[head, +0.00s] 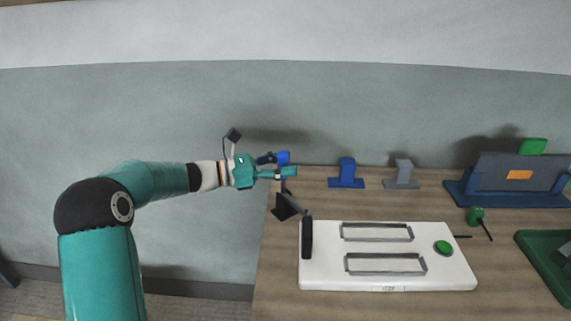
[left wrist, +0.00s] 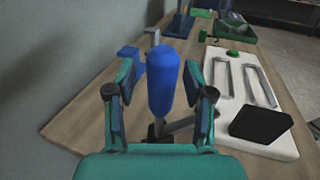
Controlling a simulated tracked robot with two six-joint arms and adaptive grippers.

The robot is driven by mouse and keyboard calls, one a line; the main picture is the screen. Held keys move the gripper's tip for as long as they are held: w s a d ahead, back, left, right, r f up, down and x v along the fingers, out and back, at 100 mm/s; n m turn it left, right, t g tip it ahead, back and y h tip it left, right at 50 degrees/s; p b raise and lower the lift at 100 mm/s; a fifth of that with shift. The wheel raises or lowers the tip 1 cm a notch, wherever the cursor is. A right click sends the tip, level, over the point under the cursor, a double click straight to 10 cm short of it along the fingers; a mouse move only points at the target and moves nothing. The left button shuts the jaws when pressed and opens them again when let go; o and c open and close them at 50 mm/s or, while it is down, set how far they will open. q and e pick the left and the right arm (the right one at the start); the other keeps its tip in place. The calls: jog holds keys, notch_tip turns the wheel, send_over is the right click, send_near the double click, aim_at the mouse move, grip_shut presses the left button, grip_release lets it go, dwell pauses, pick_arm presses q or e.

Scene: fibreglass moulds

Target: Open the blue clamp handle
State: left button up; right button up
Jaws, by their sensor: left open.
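The blue clamp handle (head: 283,157) stands upright near the left end of the table, above a dark clamp base (head: 286,208). In the left wrist view the blue clamp handle (left wrist: 161,82) is a rounded blue grip between my fingers. My left gripper (head: 285,167) is at the handle. In the left wrist view my left gripper (left wrist: 160,100) is open, with one finger on each side of the handle and a gap visible on both sides. A grey clamp arm leads from the base toward the white mould plate (head: 387,280). My right gripper is not in view.
A blue block (head: 347,171) and a grey block (head: 404,173) stand at the back of the wooden table (head: 275,270). A green button (head: 443,247) is on the plate. A blue stand (head: 500,200), a green-handled tool (head: 476,215) and a green tray (head: 530,240) are on the right.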

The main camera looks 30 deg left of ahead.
pick_arm(q)
grip_shut()
dwell(0.3)
jog(key=shift+d, duration=0.2)
jog(key=shift+a, duration=0.15)
jog(key=shift+w+a+r+n+t+p, duration=0.1)
jog(key=shift+w+a+n+t+p, duration=0.2)
jog(key=shift+a+n+p, duration=0.55)
jog(key=w+a+f+n+t+p, duration=0.1)
jog(key=a+f+n+t+p, duration=0.3)
jog(key=n, duration=0.7)
jog(key=shift+w+a+f+y, duration=0.15)
jog(key=shift+w+a+y, duration=0.2)
jog(key=shift+a, duration=0.45)
